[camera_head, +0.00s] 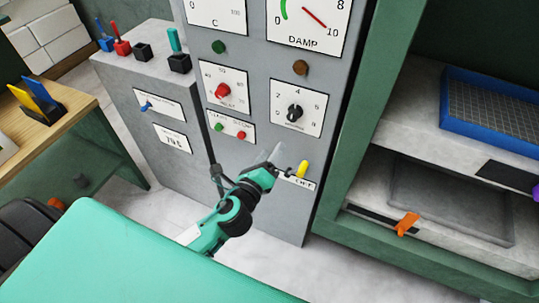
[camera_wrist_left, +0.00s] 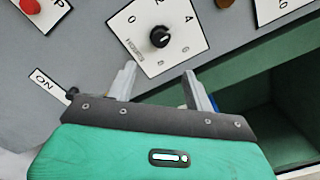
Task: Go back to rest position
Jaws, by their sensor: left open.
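My left gripper (camera_head: 276,158) is in front of the grey control panel (camera_head: 255,50), near its lower part. The left wrist view shows its two fingers (camera_wrist_left: 158,82) apart with nothing between them. Beyond the fingertips is a black knob (camera_wrist_left: 159,37) on a white dial plate; the head view shows this knob (camera_head: 294,112) above the gripper. A yellow handle (camera_head: 302,169) with a white label sits just right of the gripper in the head view. I cannot tell whether the gripper touches it. My right gripper is in neither view.
A green-framed press stands at right, with a blue tray (camera_head: 447,110) on its upper shelf and an orange handle (camera_head: 406,223) lower down. A grey cabinet with coloured levers (camera_head: 121,47) stands left of the panel. A wooden desk (camera_head: 50,115) is at far left.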

